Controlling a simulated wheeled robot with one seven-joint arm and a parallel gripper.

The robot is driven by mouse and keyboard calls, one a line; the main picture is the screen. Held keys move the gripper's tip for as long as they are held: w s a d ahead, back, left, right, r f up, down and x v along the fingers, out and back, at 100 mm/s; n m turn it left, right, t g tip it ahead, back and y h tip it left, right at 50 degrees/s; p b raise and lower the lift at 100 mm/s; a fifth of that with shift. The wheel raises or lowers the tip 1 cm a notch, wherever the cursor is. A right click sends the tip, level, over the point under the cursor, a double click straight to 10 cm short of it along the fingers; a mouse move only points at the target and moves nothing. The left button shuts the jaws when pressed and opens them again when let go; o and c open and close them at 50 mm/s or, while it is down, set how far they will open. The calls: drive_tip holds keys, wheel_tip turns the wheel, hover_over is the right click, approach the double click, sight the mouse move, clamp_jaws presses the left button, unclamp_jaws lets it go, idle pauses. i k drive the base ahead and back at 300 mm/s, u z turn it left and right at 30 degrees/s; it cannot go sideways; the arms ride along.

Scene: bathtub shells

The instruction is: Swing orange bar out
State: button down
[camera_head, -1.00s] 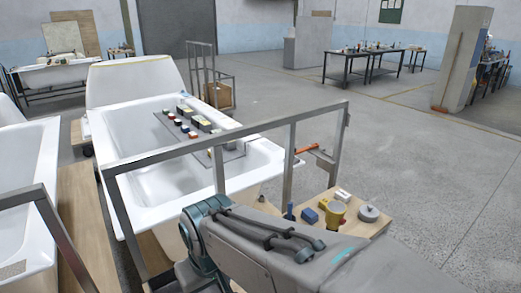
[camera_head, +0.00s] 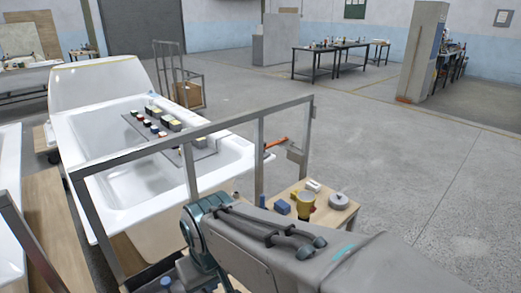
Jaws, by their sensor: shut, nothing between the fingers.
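The orange bar (camera_head: 276,142) is a short, thin bar near the right end of a grey metal frame (camera_head: 200,130), beyond its upright post. It lies nearly level, tilted slightly up to the right. A small grey block (camera_head: 297,155) sits close by on the frame's right end post. My grey and teal arm reaches in from the bottom right, in front of the frame and well short of the bar in the picture. My gripper is not seen; the far end of the arm is hidden or out of the picture.
A white bathtub shell (camera_head: 75,128) stands behind the frame, with a grey plate of small coloured blocks (camera_head: 172,124) across it. A wooden board (camera_head: 325,215) right of the frame carries a yellow cup (camera_head: 306,203), a blue block (camera_head: 282,207) and a grey disc (camera_head: 340,201). The floor to the right is clear.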

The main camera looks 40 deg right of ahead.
sight(275, 143)
drive_tip(key=z, duration=0.85)
drive_tip(key=k, duration=1.15)
drive_tip(key=z, duration=1.35)
drive_tip(key=i, duration=1.2)
drive_tip(key=u, duration=0.35)
drive_tip(key=i, duration=0.8)
drive_tip(key=u, duration=1.4)
drive_tip(key=i, duration=0.4)
drive_tip(key=u, duration=0.3)
